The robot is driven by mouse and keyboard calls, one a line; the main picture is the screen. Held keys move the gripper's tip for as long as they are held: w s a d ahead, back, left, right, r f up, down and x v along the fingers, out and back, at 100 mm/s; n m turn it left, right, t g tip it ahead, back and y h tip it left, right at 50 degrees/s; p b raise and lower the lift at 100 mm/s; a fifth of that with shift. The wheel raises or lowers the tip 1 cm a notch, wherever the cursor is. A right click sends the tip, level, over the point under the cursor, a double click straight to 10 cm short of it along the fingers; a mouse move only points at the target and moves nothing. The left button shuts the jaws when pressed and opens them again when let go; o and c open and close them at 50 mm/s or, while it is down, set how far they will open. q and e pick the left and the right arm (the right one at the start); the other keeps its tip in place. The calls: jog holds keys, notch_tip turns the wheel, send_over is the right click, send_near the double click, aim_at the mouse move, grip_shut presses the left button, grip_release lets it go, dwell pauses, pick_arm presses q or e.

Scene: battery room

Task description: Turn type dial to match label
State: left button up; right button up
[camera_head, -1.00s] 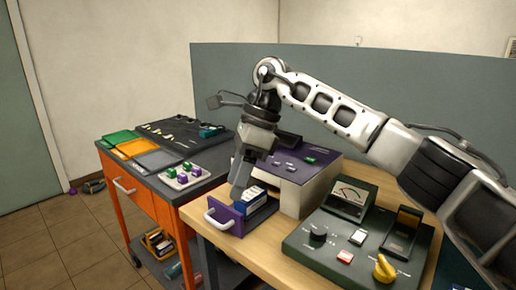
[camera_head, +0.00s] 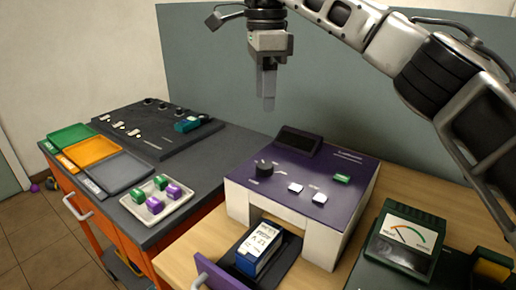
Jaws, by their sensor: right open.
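A purple-topped white device (camera_head: 345,185) stands on the wooden table. A black dial (camera_head: 264,168) is on the left of its top panel; its exact pointing is too small to read. Its front drawer (camera_head: 218,267) is pulled out. A blue battery (camera_head: 258,251) with a white printed label lies in the drawer, and the print is hard to read. My right gripper (camera_head: 268,103) is open and empty, pointing down above the device, behind and over the dial without touching it. My left gripper is not in view.
White buttons (camera_head: 295,188) and a green one (camera_head: 342,178) sit beside the dial. A dark green meter unit (camera_head: 405,240) stands at right. On the left cart, a white tray (camera_head: 137,210) holds green and purple blocks. A grey partition (camera_head: 210,75) rises behind.

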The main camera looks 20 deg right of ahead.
aim_at(265, 164)
jog(key=f, duration=1.4)
jog(key=shift+s+f, duration=0.35)
jog(key=shift+s, duration=0.05)
jog(key=c, duration=1)
